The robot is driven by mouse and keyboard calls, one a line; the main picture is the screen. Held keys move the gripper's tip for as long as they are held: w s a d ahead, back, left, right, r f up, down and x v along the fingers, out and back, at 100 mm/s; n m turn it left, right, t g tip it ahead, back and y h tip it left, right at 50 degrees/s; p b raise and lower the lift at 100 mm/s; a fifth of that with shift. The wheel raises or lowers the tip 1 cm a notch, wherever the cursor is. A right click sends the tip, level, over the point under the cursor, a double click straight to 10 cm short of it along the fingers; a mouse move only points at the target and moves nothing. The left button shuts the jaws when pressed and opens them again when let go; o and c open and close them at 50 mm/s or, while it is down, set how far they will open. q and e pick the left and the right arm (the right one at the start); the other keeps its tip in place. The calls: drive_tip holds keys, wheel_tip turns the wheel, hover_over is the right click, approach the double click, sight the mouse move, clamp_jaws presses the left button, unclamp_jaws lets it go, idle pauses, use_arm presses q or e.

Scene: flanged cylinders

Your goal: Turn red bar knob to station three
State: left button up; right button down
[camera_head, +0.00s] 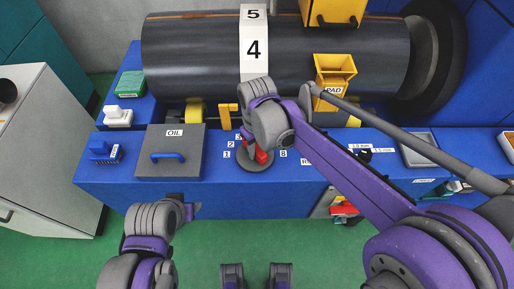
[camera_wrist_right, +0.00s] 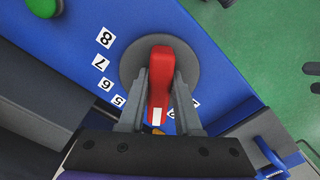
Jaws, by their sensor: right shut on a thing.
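The red bar knob (camera_wrist_right: 161,75) stands on a round grey dial plate (camera_wrist_right: 130,67) on the blue bench. In the head view the knob (camera_head: 262,156) is partly hidden by my right arm. My right gripper (camera_wrist_right: 160,80) is shut on the bar, one finger along each side. A white mark shows on the bar's end towards my wrist. Number labels ring the plate; 5 to 8 read clearly in the wrist view, others there are partly hidden by the fingers. Which number the white mark faces cannot be told. My left gripper (camera_head: 190,210) is off the bench's front, its jaws unclear.
A grey OIL lid (camera_head: 172,140) with a blue handle lies left of the dial. A large dark cylinder (camera_head: 320,45) with a white numbered band lies behind. A yellow PAD holder (camera_head: 334,75) is at the back. Green floor in front is clear.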

sight(257, 149)
drive_tip(key=c, duration=0.6)
unclamp_jaws()
drive_tip(key=shift+r, duration=0.1)
wheel_tip(257, 149, up, 11)
drive_tip(key=shift+p, duration=0.45)
drive_tip(key=shift+f, duration=0.2)
drive_tip(key=s+d+f+m+t+p, duration=0.1)
drive_tip(key=s+d+f+m+t, duration=0.1)
drive_tip(key=s+d, duration=0.5)
drive_tip(key=s+d+f+m+t+p, duration=0.2)
drive_tip(key=s+d+f+m, duration=0.3)
drive_tip(key=s+d, duration=0.3)
drive_tip(key=shift+d+f+t, duration=0.3)
drive_tip(key=shift+d+t, duration=0.4)
drive_tip(key=shift+d, duration=0.25)
